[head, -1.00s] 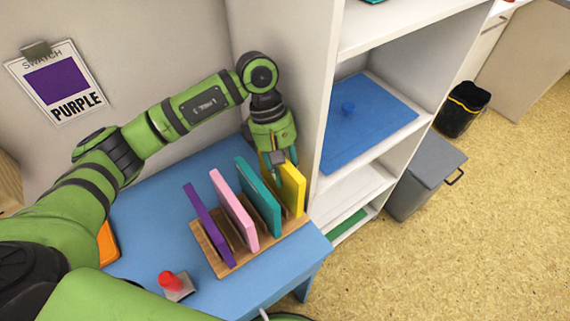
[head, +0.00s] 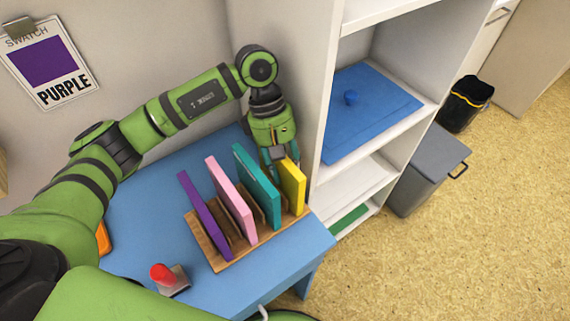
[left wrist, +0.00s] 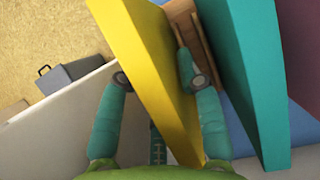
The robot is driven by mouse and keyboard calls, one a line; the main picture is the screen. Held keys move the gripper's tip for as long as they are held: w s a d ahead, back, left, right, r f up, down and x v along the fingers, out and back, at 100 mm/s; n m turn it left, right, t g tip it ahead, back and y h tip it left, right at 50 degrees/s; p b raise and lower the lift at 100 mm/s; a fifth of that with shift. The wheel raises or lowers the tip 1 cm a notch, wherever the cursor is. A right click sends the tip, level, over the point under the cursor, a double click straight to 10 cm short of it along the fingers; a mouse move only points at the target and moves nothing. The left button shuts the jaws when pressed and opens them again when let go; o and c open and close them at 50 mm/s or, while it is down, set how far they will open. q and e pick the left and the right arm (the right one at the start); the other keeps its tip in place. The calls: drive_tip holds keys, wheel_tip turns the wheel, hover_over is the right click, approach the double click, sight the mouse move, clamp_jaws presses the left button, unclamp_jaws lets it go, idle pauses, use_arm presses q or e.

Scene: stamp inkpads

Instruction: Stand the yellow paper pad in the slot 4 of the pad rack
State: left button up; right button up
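The yellow paper pad (head: 293,186) stands nearly upright at the right end of the wooden pad rack (head: 223,263), beside the teal pad (head: 254,184). My left gripper (head: 281,160) is at the pad's far upper part. In the left wrist view, its fingers (left wrist: 156,80) stand apart on either side of the yellow pad (left wrist: 122,40), which runs slanted between them. A narrow gap seems to show at the left finger, so the gripper looks open. The pad's foot in its slot is mostly hidden. My right gripper is out of view.
Pink (head: 230,197) and purple (head: 205,216) pads stand left of the teal one. A red-handled stamp (head: 168,278) sits in front of the rack on the blue table (head: 140,230). A white shelf unit (head: 350,185) rises close on the right.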

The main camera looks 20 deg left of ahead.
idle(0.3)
use_arm(q)
drive_tip(key=v, duration=1.2)
drive_tip(key=shift+r, duration=0.1)
